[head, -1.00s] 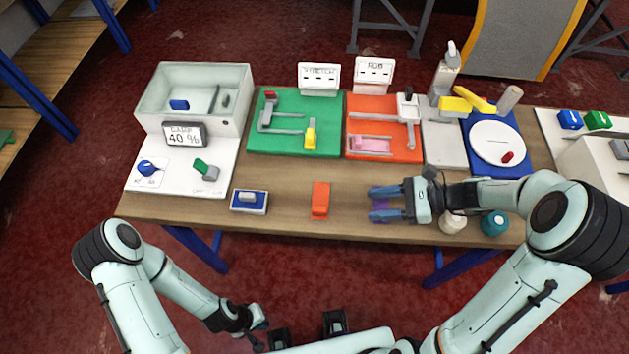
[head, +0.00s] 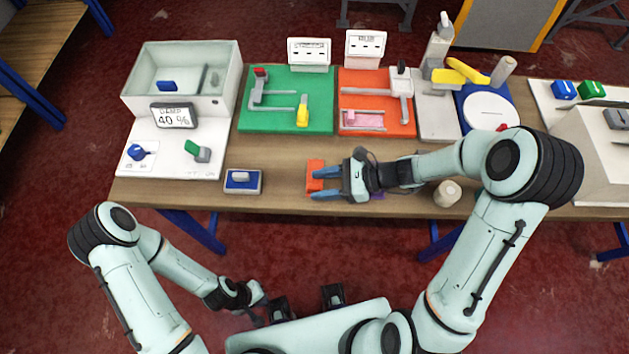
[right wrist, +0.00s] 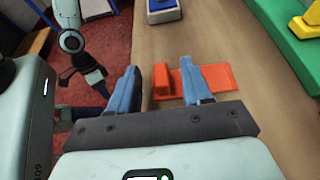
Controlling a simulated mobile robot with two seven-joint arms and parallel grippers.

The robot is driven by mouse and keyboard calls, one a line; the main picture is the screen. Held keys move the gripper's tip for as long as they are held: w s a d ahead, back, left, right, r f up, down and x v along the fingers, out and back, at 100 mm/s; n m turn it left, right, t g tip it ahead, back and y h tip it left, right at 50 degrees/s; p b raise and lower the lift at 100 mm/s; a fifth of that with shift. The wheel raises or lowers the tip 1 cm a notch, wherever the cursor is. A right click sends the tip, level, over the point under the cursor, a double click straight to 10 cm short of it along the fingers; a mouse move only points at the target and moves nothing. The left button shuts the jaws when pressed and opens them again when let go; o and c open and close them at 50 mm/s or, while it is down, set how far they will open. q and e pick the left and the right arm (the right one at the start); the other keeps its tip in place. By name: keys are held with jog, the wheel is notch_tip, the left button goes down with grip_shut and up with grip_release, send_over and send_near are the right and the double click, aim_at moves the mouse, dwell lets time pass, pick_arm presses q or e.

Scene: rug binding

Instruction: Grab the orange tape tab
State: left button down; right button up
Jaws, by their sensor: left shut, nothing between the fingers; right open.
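The orange tape tab (head: 315,165) lies near the front edge of the wooden table, left of centre. In the right wrist view it shows as a flat orange piece (right wrist: 218,77) with a raised orange block (right wrist: 161,82) at one end. My right gripper (head: 312,184) is open with blue fingers and partly covers the tab in the head view. In the right wrist view the raised block appears between the fingers; I cannot tell the height gap. My left gripper (head: 258,298) is shut and empty, low in front of the table.
Behind are a green board (head: 275,118) and an orange board (head: 375,125) with fixtures. A cream round object (head: 447,193) stands to the right. A purple thing (head: 377,196) is mostly hidden by my right gripper.

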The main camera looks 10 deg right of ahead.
jog(key=shift+w+a+f, duration=0.1)
jog(key=shift+a+f, duration=0.1)
jog(key=shift+a, duration=0.25)
jog(key=shift+c, duration=0.3)
grip_shut()
jog(key=shift+r, duration=0.15)
